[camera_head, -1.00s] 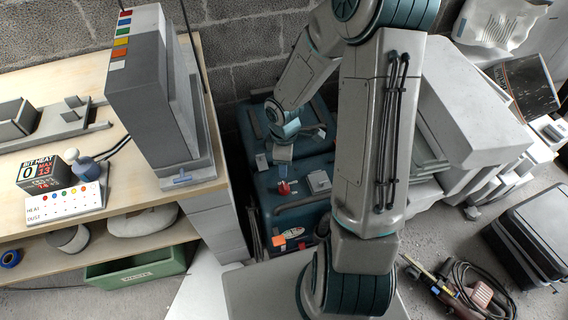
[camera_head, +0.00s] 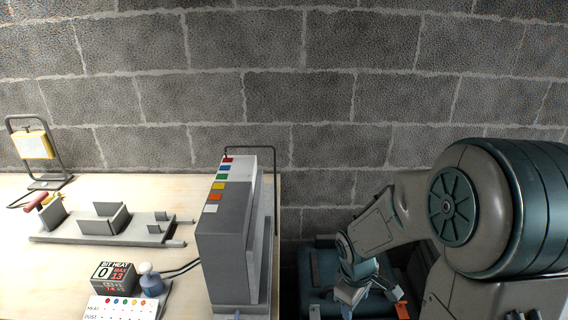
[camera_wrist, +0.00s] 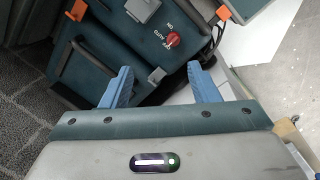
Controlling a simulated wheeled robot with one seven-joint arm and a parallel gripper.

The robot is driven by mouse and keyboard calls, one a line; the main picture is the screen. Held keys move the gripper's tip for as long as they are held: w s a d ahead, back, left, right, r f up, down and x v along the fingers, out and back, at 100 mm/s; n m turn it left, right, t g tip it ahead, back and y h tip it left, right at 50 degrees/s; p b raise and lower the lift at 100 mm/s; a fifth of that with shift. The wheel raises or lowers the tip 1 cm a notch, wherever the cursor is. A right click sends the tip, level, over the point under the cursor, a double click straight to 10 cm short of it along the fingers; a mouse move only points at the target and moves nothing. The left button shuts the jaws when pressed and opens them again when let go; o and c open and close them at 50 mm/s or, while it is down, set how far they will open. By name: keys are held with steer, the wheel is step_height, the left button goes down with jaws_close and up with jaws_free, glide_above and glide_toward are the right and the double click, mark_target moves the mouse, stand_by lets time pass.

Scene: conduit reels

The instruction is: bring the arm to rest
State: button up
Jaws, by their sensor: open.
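My gripper shows in the wrist view (camera_wrist: 160,88) with its two blue fingers spread apart and nothing between them. Beyond the fingers lies a dark teal case (camera_wrist: 120,50) with a red knob (camera_wrist: 172,40) and lettering beside it. In the head view my arm reaches from the right side, and my gripper (camera_head: 352,300) hangs low over the teal case (camera_head: 325,262) beside the bench. The fingertips are small and partly unclear in the head view. I cannot tell how far they are from the case.
A wooden bench (camera_head: 150,195) stands to the left, with a tall grey unit bearing coloured squares (camera_head: 230,230) at its right end. A grey fixture (camera_head: 105,225), a bit heat display (camera_head: 115,272) and a yellow lamp (camera_head: 33,145) stand on it. A block wall (camera_head: 250,100) closes the back.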

steer(key=s+a+r+m+t+p, duration=0.1)
steer(key=s+r+m+p, duration=0.2)
steer(key=r, duration=0.8)
steer(key=s+a+r+m+t+y+p, duration=0.1)
steer(key=s+r+m+p, duration=0.3)
steer(key=r, duration=0.7)
steer(key=s+m, duration=0.2)
steer(key=s, duration=0.2)
steer(key=shift+s, duration=0.1)
